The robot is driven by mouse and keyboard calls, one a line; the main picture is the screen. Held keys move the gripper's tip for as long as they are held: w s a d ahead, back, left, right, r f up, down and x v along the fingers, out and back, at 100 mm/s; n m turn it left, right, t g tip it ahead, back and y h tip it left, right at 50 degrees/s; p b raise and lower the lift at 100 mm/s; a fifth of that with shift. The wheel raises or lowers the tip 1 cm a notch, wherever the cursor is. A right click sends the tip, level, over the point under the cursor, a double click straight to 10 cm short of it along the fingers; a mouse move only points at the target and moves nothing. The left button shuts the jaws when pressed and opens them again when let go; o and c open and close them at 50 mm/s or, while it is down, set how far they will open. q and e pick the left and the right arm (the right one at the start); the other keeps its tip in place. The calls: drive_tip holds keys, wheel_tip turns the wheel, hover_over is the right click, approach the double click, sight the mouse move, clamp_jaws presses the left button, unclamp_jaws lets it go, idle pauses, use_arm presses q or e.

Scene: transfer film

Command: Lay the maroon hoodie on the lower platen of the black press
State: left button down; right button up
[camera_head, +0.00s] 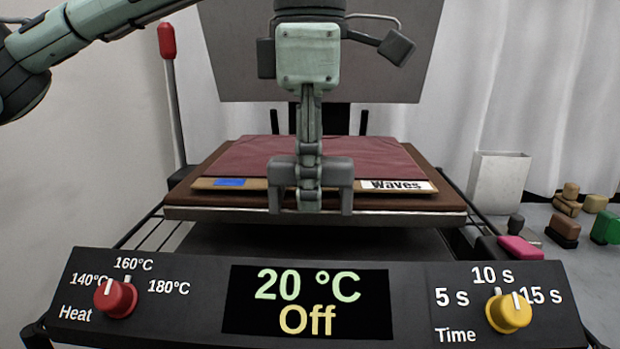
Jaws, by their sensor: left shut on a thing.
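The maroon hoodie (380,158) lies flat, as a folded slab, over the lower platen (430,205) of the black press. A tan strip with a blue patch and a white "Waves" label shows along its front edge. My left gripper (310,192) points down at the middle of that front edge and is shut on it. The fingers hide part of the edge, and I cannot tell whether the hoodie rests fully on the platen. My right gripper is not in view.
The grey upper platen (225,60) stands raised behind. A red-tipped lever (167,40) is at the left. The control panel (200,315) in front reads 20 °C and Off. A whitish bin (497,182) and several small coloured blocks and stamps (563,230) stand at the right.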

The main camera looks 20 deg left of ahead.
use_arm(q)
drive_tip(key=shift+f+b, duration=0.3)
drive_tip(key=shift+f, duration=0.1)
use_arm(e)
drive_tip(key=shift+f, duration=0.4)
use_arm(q)
drive_tip(key=c, duration=1.2)
unclamp_jaws()
